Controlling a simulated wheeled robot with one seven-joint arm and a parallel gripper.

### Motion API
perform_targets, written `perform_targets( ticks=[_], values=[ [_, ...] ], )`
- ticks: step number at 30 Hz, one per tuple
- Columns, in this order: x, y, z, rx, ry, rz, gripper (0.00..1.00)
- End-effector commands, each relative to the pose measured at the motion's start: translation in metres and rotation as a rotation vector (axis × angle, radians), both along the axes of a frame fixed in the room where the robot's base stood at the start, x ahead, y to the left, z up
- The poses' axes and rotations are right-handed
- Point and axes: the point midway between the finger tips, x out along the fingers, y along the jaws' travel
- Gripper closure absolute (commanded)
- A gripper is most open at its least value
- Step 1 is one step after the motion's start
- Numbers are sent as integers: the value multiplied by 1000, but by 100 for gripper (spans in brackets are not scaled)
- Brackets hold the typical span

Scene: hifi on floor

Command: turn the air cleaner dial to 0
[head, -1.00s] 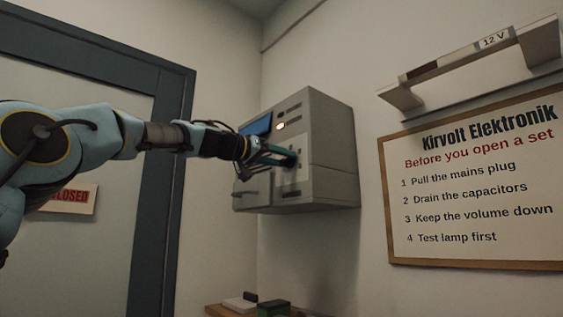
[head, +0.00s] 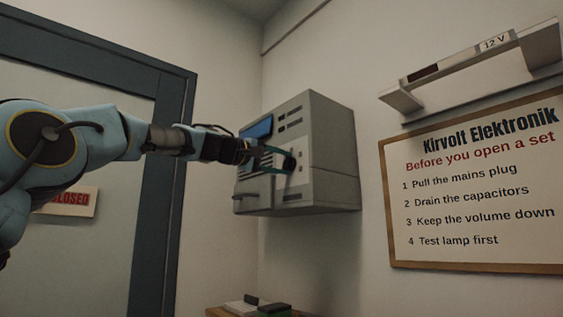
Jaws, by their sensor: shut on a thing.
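The air cleaner (head: 326,145) is a grey box mounted on the wall near the corner. Its dark dial (head: 291,163) sits on the lighter front panel. My gripper (head: 284,161) reaches in from the left and is shut on the dial, with its teal fingers at the front face. The fingers and wrist partly hide the dial and panel, and I cannot read any dial marks. A blue display (head: 260,129) shows at the upper left of the front. No light glows on the panel.
A closed-looking door with a dark frame (head: 160,180) stands behind my arm at left. A framed sign (head: 470,185) and a white 12 V fixture (head: 480,60) are on the right wall. A small shelf (head: 222,311) with objects is below.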

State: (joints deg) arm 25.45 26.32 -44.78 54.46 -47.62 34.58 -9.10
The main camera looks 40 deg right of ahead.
Motion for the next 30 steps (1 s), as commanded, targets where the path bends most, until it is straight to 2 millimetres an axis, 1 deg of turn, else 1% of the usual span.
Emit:
perform_targets(
  ticks=[6, 13, 21, 30],
  values=[
    [0, 0, -1, 13, 163, -1, 100],
    [0, 0, -2, 18, 278, 0, 100],
    [0, 0, -3, 22, 336, 0, 100],
    [0, 0, -3, 22, 344, 0, 100]
  ],
)
